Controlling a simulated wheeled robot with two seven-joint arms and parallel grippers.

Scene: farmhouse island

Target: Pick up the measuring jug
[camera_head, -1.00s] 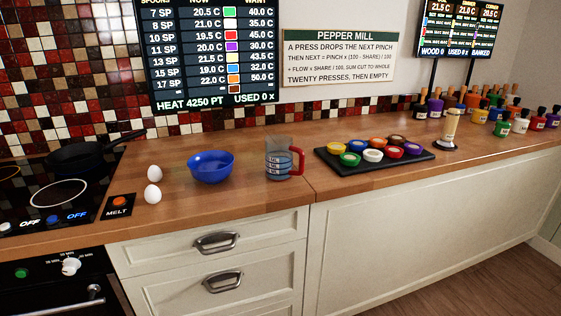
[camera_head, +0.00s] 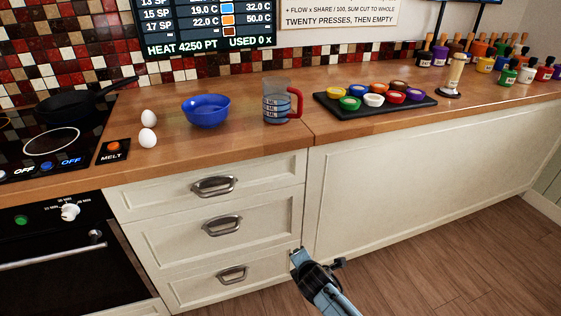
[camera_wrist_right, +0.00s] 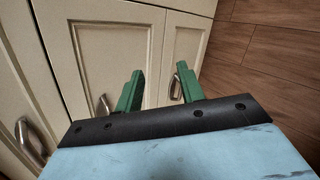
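The measuring jug (camera_head: 276,104) stands upright on the wooden counter in the head view. It is clear, with scale marks, bluish content and a red handle on its right side. My right arm comes in from the bottom of the head view, well below the counter and in front of the drawers. In the right wrist view my right gripper (camera_wrist_right: 160,70) has its two green fingers apart with nothing between them. The jug is not in the right wrist view. My left gripper is in no current view.
A blue bowl (camera_head: 206,110) stands left of the jug, with two eggs (camera_head: 148,138) farther left. A black tray (camera_head: 414,106) of coloured pots lies to its right. A black pan (camera_head: 68,106) sits on the hob. Drawer handles (camera_head: 222,226) stick out below the counter.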

